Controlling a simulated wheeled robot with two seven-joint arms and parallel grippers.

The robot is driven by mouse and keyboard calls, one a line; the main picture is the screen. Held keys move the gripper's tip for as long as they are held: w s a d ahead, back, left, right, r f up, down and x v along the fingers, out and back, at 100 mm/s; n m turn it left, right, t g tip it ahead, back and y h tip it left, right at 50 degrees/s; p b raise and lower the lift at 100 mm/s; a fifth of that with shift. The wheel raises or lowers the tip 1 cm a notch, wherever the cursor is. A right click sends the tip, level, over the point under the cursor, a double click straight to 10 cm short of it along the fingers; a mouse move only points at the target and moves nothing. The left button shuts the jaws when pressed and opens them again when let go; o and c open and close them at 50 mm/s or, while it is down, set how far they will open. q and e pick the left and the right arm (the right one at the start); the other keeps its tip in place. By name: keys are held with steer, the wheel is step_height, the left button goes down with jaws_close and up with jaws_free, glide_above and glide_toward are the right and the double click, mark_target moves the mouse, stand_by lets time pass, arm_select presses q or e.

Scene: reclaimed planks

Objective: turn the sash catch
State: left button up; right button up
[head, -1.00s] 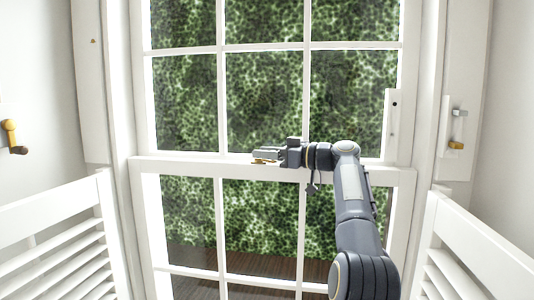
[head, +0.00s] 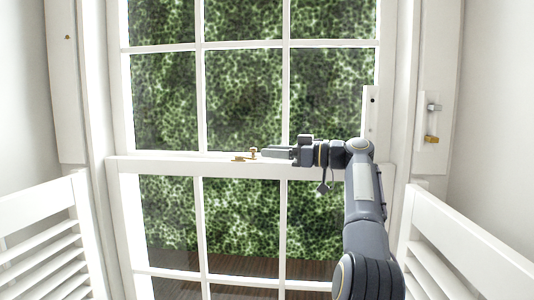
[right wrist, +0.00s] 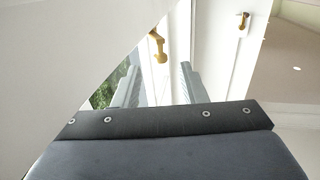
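The brass sash catch (head: 240,158) sits on the white meeting rail (head: 180,166) of the window. Its small upright knob (head: 253,153) stands at its right end. In the right wrist view the brass catch (right wrist: 157,46) shows beyond the fingers. My right gripper (head: 266,152) points left along the rail, its tips just right of the knob. In the right wrist view its two fingers (right wrist: 156,82) are apart with nothing between them, so it is open. Whether the tips touch the knob I cannot tell. My left gripper is not in view.
White louvred shutters stand at lower left (head: 40,240) and lower right (head: 460,255). A fitting with a brass end (head: 431,139) is on the right frame; a brass fitting also shows in the right wrist view (right wrist: 243,20). Green foliage lies behind the panes.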

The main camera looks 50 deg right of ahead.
mark_target(255, 149)
steer(key=m+h+b, duration=0.2)
steer(key=s+m+t+h+b, duration=0.1)
steer(key=m+h+b, duration=0.1)
steer(key=h, duration=0.1)
steer(key=shift+d+f+m, duration=0.15)
steer(key=shift+m, duration=0.15)
steer(key=shift+c, duration=0.4)
steer(key=w+a+m+h, duration=0.1)
steer(key=w+h, duration=0.1)
steer(key=w+a+m+h+p, duration=0.1)
steer(key=w+h, duration=0.1)
steer(key=w+a+h+p, duration=0.1)
steer(key=w+h, duration=0.1)
steer(key=shift+w+r+m, duration=0.2)
steer(key=shift+r+m, duration=0.15)
steer(key=shift+m, duration=0.05)
jaws_close()
steer(key=shift+d, duration=0.1)
